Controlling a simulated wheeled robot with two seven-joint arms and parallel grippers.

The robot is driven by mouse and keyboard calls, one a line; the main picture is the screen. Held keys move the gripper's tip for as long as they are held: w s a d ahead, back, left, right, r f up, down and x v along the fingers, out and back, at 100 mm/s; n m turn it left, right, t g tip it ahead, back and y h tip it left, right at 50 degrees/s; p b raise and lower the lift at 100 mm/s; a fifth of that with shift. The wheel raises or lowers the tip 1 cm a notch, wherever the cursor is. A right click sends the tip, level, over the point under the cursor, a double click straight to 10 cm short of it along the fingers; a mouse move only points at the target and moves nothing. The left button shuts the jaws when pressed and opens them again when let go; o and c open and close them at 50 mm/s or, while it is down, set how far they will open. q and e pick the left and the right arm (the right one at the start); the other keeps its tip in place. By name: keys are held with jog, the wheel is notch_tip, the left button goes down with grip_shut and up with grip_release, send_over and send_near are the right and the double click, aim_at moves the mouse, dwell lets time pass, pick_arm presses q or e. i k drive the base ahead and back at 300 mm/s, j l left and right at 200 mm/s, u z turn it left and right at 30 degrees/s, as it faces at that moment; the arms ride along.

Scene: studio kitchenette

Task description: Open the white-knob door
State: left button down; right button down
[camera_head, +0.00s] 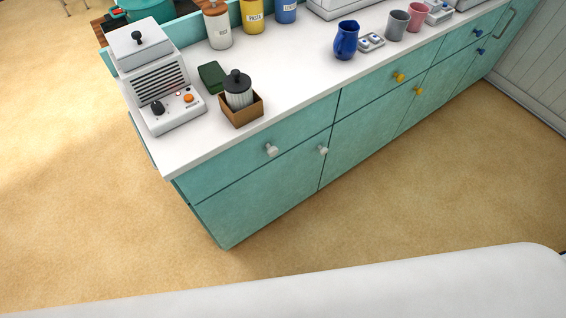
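The teal cabinet front has a lower door (262,190) with a white knob (323,150) near its upper right corner. The door looks closed, flush with the cabinet front. Above it is a teal drawer front (300,137) with its own white knob (271,149), also closed. Neither of my grippers shows in the head view.
The white counter (300,90) carries a white appliance (160,85), a brown box with a dark-lidded jar (241,108), a blue pitcher (346,40) and mugs. Yellow-knob and blue-knob fronts continue right. The tan floor (390,190) before the cabinets is clear. A white surface crosses the bottom.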

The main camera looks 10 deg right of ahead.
aim_at(232, 214)
jog(key=k+z, duration=0.1)
jog(key=i+l+z, duration=0.15)
jog(key=l+z, duration=0.2)
jog(key=i+l+z, duration=0.2)
jog(key=z, duration=0.2)
jog(key=l, duration=0.1)
